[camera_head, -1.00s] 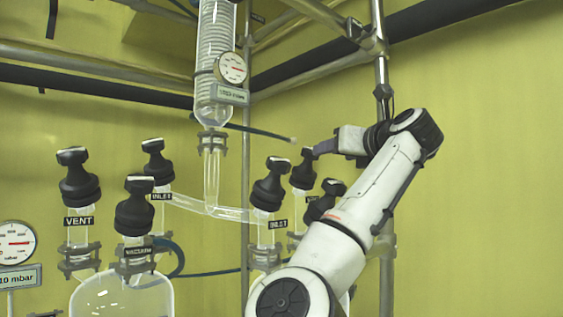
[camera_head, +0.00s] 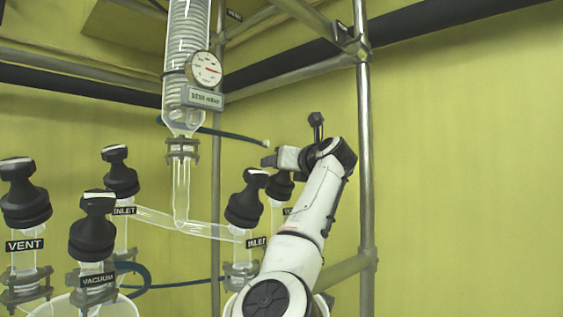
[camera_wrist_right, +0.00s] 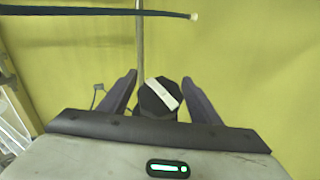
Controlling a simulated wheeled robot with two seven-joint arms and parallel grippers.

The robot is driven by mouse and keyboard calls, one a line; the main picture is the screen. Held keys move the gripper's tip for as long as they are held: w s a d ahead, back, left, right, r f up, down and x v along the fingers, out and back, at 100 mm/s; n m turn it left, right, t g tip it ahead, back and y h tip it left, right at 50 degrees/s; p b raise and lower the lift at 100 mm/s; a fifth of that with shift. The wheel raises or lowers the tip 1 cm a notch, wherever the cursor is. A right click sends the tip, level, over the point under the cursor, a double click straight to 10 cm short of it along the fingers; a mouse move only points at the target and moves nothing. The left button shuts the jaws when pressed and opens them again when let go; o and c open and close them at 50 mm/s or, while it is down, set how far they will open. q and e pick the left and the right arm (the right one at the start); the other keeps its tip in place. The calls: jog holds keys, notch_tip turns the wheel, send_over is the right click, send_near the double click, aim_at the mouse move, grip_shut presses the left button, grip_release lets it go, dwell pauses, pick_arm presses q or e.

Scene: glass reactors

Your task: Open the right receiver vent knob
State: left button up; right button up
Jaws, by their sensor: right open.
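In the head view the right receiver's black knobs stand right of centre. One black knob (camera_head: 280,187) is partly covered by my right gripper (camera_head: 268,160), and its label is mostly hidden by my arm. In the wrist view a black knob (camera_wrist_right: 153,103) with a white stripe on top sits between the two open fingers of my right gripper (camera_wrist_right: 160,77). I see no clear grip on it. My left gripper is not in view.
In front is an INLET knob (camera_head: 246,203). The left receiver carries the VENT (camera_head: 24,200), VACUUM (camera_head: 92,232) and INLET (camera_head: 119,174) knobs. A glass condenser (camera_head: 187,70) with a gauge (camera_head: 205,69) hangs above. A metal pole (camera_head: 364,170) stands to the right.

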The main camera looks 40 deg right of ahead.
jog(key=shift+w, duration=0.1)
jog(key=c, duration=1.1)
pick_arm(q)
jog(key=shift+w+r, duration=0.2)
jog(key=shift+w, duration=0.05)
pick_arm(e)
jog(key=shift+o, duration=0.2)
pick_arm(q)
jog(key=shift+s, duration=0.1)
pick_arm(e)
jog(key=shift+n+y, duration=0.3)
jog(key=shift+n, duration=0.1)
jog(key=shift+r+y, duration=0.1)
jog(key=shift+y, duration=0.2)
jog(key=n+y+p, duration=0.1)
jog(key=n+y, duration=0.1)
jog(key=a+n+y+p, duration=0.1)
jog(key=n+y, duration=0.1)
jog(key=n, duration=0.1)
jog(key=shift+t+y, duration=0.4)
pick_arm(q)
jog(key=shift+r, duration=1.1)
pick_arm(e)
jog(key=shift+a+n+g+y, duration=0.25)
jog(key=shift+n+y, duration=0.85)
jog(key=shift+n, duration=0.1)
jog(key=shift+a+n+g+y, duration=0.25)
jog(key=shift+n+y, duration=0.85)
jog(key=shift+n, duration=0.1)
